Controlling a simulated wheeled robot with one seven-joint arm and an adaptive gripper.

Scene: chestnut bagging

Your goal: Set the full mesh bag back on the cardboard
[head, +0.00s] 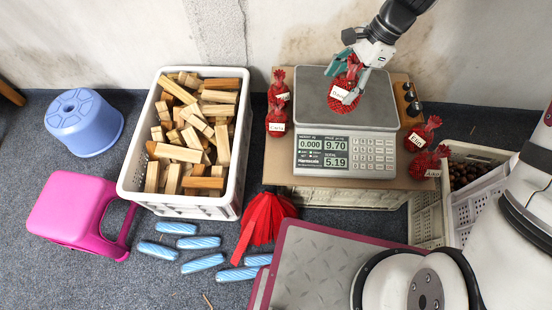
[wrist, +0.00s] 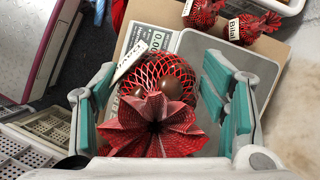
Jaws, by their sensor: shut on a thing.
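A full red mesh bag (head: 342,97) with a white name label hangs in my gripper (head: 350,80) over the scale's metal pan. In the wrist view the bag (wrist: 165,115) shows brown chestnuts through its net and a gathered red top, between the teal finger pads of my gripper (wrist: 160,110). The scale (head: 345,140) shows 0.000 weight. The cardboard (head: 272,170) lies under the scale and sticks out on both sides. Two labelled bags (head: 277,118) stand on its left strip. Two more (head: 424,162) are at its right edge.
A white crate of wooden blocks (head: 126,180) stands left of the cardboard. Dark weights (head: 411,98) sit at its right. A crate holding chestnuts (head: 480,152) is at right. Red empty mesh bags (head: 265,220) and blue rolls (head: 202,263) lie in front.

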